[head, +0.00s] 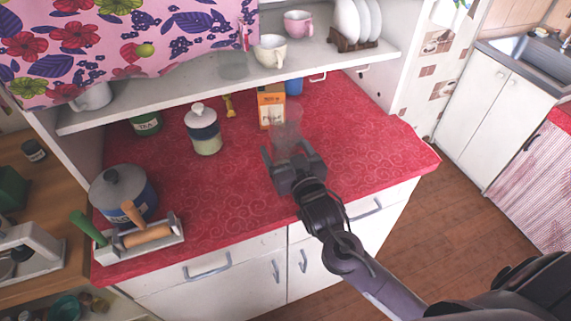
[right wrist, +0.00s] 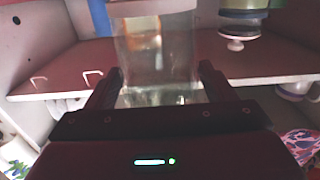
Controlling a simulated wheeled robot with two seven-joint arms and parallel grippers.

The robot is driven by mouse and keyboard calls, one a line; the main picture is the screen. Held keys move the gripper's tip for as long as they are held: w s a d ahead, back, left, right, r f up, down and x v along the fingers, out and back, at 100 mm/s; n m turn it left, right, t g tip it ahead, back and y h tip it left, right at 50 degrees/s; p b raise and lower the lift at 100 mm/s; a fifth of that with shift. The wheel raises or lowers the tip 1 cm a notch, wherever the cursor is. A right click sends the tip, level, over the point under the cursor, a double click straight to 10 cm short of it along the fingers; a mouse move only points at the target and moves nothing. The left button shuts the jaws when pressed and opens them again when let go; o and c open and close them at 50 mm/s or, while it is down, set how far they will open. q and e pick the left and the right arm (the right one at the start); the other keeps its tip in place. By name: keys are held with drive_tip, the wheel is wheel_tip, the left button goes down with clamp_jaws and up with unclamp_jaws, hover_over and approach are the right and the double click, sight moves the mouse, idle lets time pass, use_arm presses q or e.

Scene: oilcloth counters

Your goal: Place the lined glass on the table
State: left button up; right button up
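A clear glass (head: 287,130) is upright at my right gripper (head: 288,151), over the middle of the red counter (head: 245,178). Its see-through wall makes any lines hard to make out. In the right wrist view the glass (right wrist: 157,50) fills the space between the two fingers of my right gripper (right wrist: 161,68). The fingers are apart, with one close to each side of the glass; I cannot tell whether they press on it. Whether its base touches the counter is unclear. My left gripper is not in view.
A carton (head: 271,106) stands close behind the glass. A white-lidded jar (head: 204,130), a pot (head: 122,190) and a rolling-pin holder (head: 140,240) stand on the left. A shelf (head: 190,90) with cups overhangs the back. The counter's front and right are clear.

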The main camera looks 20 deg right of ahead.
drive_tip(key=c, duration=1.2)
drive_tip(key=shift+r, duration=0.1)
drive_tip(key=shift+c, duration=0.6)
